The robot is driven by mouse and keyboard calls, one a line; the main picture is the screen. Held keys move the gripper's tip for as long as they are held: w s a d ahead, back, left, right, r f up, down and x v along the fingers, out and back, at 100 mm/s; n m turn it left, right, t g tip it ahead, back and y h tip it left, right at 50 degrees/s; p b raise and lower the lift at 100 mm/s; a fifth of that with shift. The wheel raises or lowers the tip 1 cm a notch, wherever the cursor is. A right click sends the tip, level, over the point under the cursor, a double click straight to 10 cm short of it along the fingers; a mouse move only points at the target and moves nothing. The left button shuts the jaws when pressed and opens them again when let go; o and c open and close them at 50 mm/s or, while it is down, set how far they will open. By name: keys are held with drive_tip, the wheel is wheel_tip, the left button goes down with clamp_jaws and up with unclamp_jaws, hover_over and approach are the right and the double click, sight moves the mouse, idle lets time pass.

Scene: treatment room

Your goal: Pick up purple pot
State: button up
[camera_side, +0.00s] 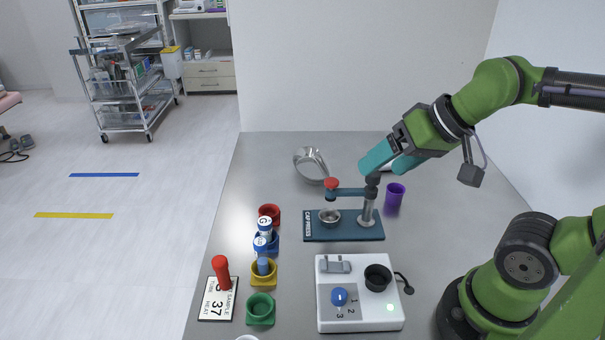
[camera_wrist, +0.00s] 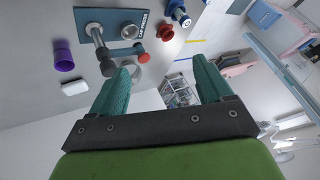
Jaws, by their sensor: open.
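The purple pot (camera_side: 394,195) stands on the grey table, just right of the cap press. It also shows in the wrist view (camera_wrist: 63,56) at the upper left, outside the space between the fingers.
The cap press (camera_side: 343,226) with a red knob stands beside the pot. A white block (camera_wrist: 75,87) lies near the pot.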

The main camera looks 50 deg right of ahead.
drive_tip(key=shift+d, duration=0.1)
drive_tip(key=m+g+h, duration=0.2)
drive_tip(key=m+g, duration=0.2)
drive_tip(key=g, duration=0.3)
hover_over(396, 190)
drive_tip(key=s+a, duration=0.1)
drive_tip(key=a, duration=0.1)
wheel_tip(396, 190, down, 7)
wheel_tip(396, 190, down, 11)
drive_tip(key=shift+s+a+r, duration=0.1)
drive_tip(key=shift+a, duration=0.05)
drive_tip(key=shift+w+d+f, duration=0.1)
drive_tip(key=shift+w+f, duration=0.05)
drive_tip(key=shift+f, duration=1.35)
drive_tip(key=shift+w+d+f, duration=0.1)
drive_tip(key=shift+f, duration=1.35)
drive_tip(key=c, duration=1.1)
